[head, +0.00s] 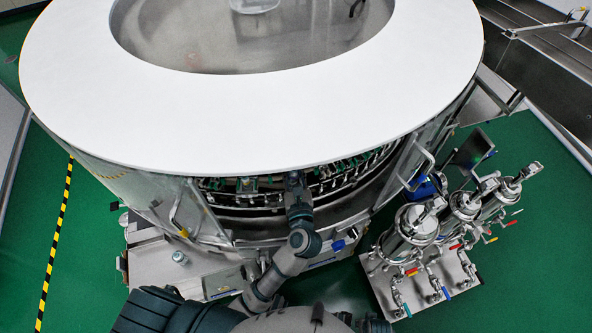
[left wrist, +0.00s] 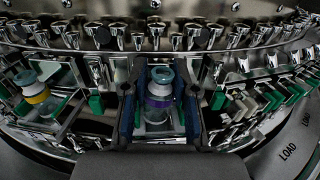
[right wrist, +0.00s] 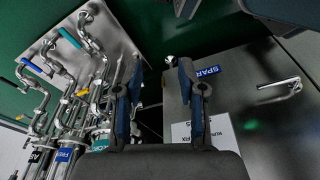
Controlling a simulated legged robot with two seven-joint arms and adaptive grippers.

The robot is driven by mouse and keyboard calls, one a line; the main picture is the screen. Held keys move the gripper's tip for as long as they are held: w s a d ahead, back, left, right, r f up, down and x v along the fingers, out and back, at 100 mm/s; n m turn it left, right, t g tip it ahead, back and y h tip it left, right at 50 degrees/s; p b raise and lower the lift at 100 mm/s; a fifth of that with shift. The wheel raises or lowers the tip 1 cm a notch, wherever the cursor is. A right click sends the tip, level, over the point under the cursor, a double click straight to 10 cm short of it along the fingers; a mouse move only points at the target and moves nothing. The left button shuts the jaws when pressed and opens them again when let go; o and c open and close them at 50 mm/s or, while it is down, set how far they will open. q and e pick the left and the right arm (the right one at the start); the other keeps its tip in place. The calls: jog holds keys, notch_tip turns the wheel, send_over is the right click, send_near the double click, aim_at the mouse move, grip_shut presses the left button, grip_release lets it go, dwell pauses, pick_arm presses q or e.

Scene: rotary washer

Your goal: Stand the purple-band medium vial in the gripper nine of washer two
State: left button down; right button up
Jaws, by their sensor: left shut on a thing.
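The purple-band vial (left wrist: 159,103) is a clear vial with a grey-teal top, seen in the left wrist view. My left gripper (left wrist: 160,100) is shut on it, one finger on each side. The vial looks about upright among the washer's metal clamps and green pads. Whether its base is seated in a clamp is hidden. In the head view my left arm reaches through the opening of the round washer (head: 240,125), and the vial is hidden there. My right gripper (right wrist: 160,105) is open and empty in the right wrist view, away from the washer's clamps.
A yellow-band vial (left wrist: 36,92) stands among the clamps to the left. A row of metal nozzles (left wrist: 140,38) runs above. A small vial (head: 180,257) stands on the bench at left. Steel filter housings (head: 420,222) and a SPARE-marked cabinet (right wrist: 245,100) are near my right gripper.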

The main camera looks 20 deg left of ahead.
pick_arm(q)
jog(key=c, duration=1.1)
grip_release()
jog(key=shift+a+f, duration=0.1)
jog(key=shift+a, duration=0.15)
jog(key=shift+o, duration=1)
jog(key=shift+w+a, duration=0.1)
jog(key=shift+d, duration=0.5)
jog(key=shift+d+r, duration=0.2)
jog(key=v, duration=0.4)
jog(key=shift+s+d+f, duration=0.15)
jog(key=shift+s+f, duration=0.05)
jog(key=shift+s, duration=0.15)
send_near(296, 173)
jog(key=s, duration=0.2)
jog(key=shift+w+d+r+b, duration=0.15)
jog(key=shift+d+r+b, duration=0.05)
jog(key=shift+d+b, duration=0.2)
pick_arm(e)
jog(key=shift+w+d+r, duration=0.1)
jog(key=shift+w+r, duration=0.05)
jog(key=shift+r, duration=0.4)
jog(key=shift+w+d+r, duration=0.1)
jog(key=shift+r, duration=0.45)
pick_arm(q)
jog(key=shift+a, duration=0.25)
pick_arm(e)
jog(key=shift+w, duration=0.1)
